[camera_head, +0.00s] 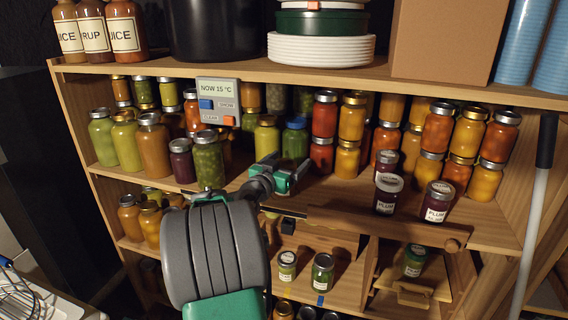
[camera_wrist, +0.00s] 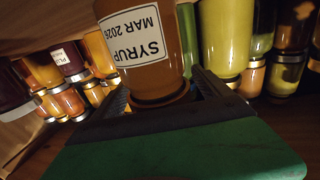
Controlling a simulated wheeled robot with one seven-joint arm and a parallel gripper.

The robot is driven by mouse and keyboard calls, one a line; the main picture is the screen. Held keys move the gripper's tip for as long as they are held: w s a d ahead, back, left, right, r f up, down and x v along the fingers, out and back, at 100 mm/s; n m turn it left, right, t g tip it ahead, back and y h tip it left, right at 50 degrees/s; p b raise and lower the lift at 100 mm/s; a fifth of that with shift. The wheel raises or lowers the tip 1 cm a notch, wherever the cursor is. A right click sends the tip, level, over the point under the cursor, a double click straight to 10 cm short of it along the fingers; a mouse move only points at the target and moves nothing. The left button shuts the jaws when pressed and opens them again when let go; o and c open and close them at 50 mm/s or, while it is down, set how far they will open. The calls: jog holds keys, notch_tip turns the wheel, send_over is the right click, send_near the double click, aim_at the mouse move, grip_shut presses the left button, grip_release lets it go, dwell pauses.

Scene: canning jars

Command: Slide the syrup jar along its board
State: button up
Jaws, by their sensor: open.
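In the wrist view the syrup jar (camera_wrist: 165,68) is amber-brown, with a white label reading SYRUP MAR 2026 upside down. It stands close in front of my gripper (camera_wrist: 163,95), and its lid end shows between the two dark fingers. I cannot tell if either finger touches it. In the head view my gripper (camera_head: 284,172) is open at the middle shelf, with green parts at its tip.
Rows of jars fill the shelf behind. A pale pole (camera_head: 530,220) stands at right. A small panel (camera_head: 219,102) hangs above.

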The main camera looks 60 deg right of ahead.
jog(key=shift+c, duration=0.3)
grip_shut()
dwell(0.7)
